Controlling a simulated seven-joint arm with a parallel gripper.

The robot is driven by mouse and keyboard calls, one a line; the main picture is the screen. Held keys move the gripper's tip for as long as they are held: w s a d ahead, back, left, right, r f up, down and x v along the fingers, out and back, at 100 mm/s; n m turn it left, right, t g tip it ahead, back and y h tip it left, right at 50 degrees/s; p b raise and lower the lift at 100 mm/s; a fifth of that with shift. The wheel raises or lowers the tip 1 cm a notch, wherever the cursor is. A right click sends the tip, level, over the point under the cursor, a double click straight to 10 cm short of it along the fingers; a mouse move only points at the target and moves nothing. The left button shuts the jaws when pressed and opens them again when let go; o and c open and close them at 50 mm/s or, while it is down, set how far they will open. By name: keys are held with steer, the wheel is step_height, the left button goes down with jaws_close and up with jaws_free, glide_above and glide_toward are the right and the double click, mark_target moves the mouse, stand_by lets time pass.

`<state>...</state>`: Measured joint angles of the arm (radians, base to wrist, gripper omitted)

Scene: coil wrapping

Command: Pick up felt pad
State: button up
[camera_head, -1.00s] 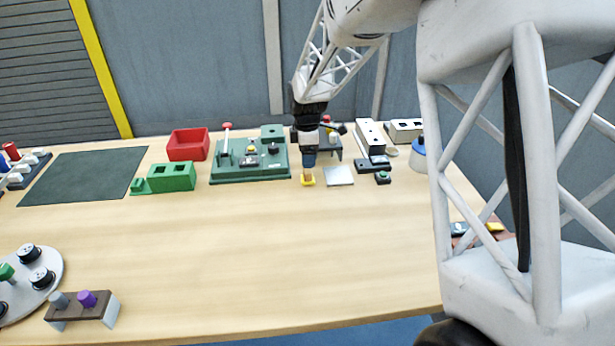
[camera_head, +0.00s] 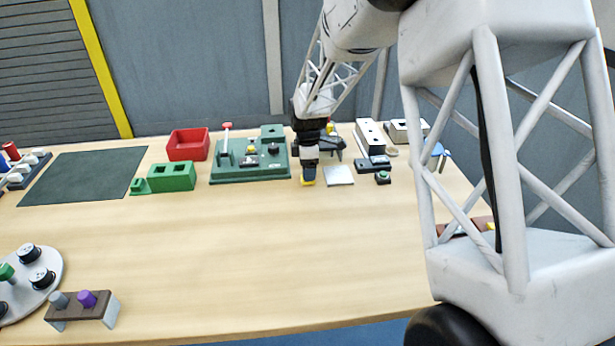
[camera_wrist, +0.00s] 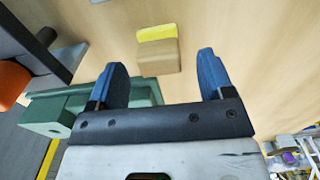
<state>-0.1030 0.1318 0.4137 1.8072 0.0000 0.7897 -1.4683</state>
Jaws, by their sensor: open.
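A small tan block with a yellow strip, which looks like the felt pad, stands on the table. The wrist view shows its tan part (camera_wrist: 158,57) and its yellow edge (camera_wrist: 157,33). In the head view only a bit of yellow (camera_head: 308,183) shows below my gripper (camera_head: 309,175). In the wrist view my gripper (camera_wrist: 161,66) is open, with a blue finger on each side. The block lies between and slightly beyond the fingertips, with a visible gap to each finger. In the head view the fingers hide the tan part.
A green fixture board (camera_head: 240,174) stands close on the left, and a pale flat square plate (camera_head: 339,176) lies just to the right. Black and white blocks (camera_head: 370,138) stand further right. The table (camera_head: 250,245) in front is clear.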

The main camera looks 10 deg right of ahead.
steer(key=shift+f, duration=1.3)
steer(key=c, duration=1.1)
steer(key=shift+r, duration=0.15)
steer(key=shift+r, duration=0.55)
steer(key=shift+s+r, duration=0.2)
steer(key=shift+r, duration=0.4)
steer(key=shift+s+r, duration=0.2)
steer(key=shift+r, duration=0.35)
steer(key=s, duration=0.4)
steer(key=s+d, duration=0.1)
steer(key=s, duration=0.3)
steer(key=s+r, duration=0.1)
steer(key=s, duration=0.3)
steer(key=shift+s+d, duration=0.2)
steer(key=shift+s, duration=0.05)
steer(key=shift+s+d+r, duration=0.1)
steer(key=shift+s+r, duration=0.05)
steer(key=shift+s, duration=1.15)
